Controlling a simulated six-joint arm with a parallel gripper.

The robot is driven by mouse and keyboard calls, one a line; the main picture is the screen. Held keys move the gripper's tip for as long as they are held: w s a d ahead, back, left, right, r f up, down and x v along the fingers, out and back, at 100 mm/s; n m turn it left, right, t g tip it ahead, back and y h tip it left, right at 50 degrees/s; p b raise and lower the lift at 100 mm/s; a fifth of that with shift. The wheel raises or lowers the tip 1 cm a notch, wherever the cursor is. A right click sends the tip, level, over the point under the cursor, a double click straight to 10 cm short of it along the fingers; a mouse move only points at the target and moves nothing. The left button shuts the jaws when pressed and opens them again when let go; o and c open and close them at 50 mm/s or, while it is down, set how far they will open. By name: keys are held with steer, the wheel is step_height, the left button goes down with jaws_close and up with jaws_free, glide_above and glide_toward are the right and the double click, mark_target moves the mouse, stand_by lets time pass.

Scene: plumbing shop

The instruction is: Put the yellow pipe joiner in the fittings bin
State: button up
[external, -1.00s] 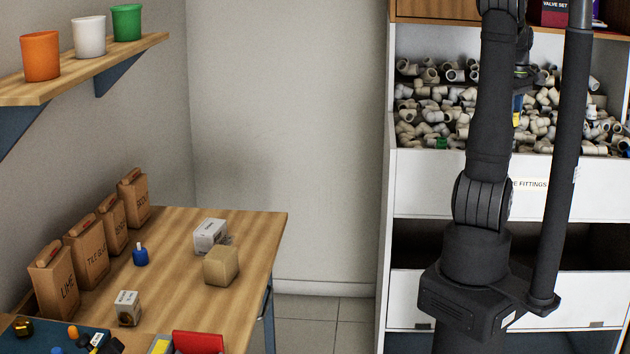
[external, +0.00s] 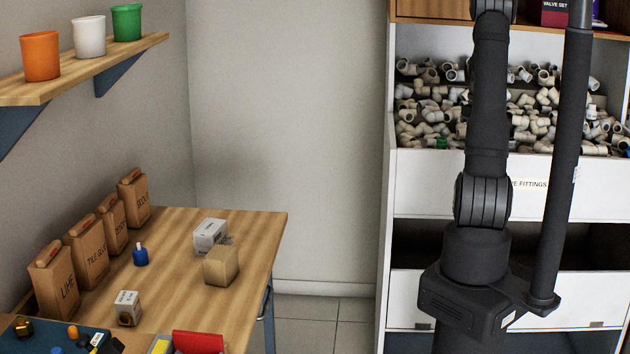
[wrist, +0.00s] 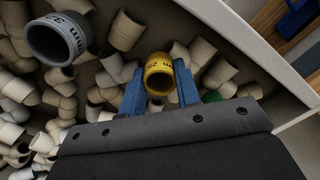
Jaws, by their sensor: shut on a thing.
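The yellow pipe joiner (wrist: 158,78) is a short yellow ring with dark printing, seen in the wrist view. My gripper (wrist: 159,82) is shut on it, with a blue finger on each side. The fittings bin (external: 430,180) is the white-fronted bin at the right of the external view, heaped with pale pipe fittings. In the wrist view the joiner is over these fittings (wrist: 125,32); I cannot tell whether it touches them. In the external view my arm hides the gripper and the joiner.
A large grey pipe piece (wrist: 58,40) is close to the camera at upper left in the wrist view. The bin's pale wall (wrist: 235,35) runs along the right there. A wooden bench (external: 185,270) with boxes and bags stands at left in the external view.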

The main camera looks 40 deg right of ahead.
steer(key=shift+f, duration=0.15)
steer(key=o, duration=0.9)
step_height(320, 180, up, 12)
steer(key=shift+r, duration=0.2)
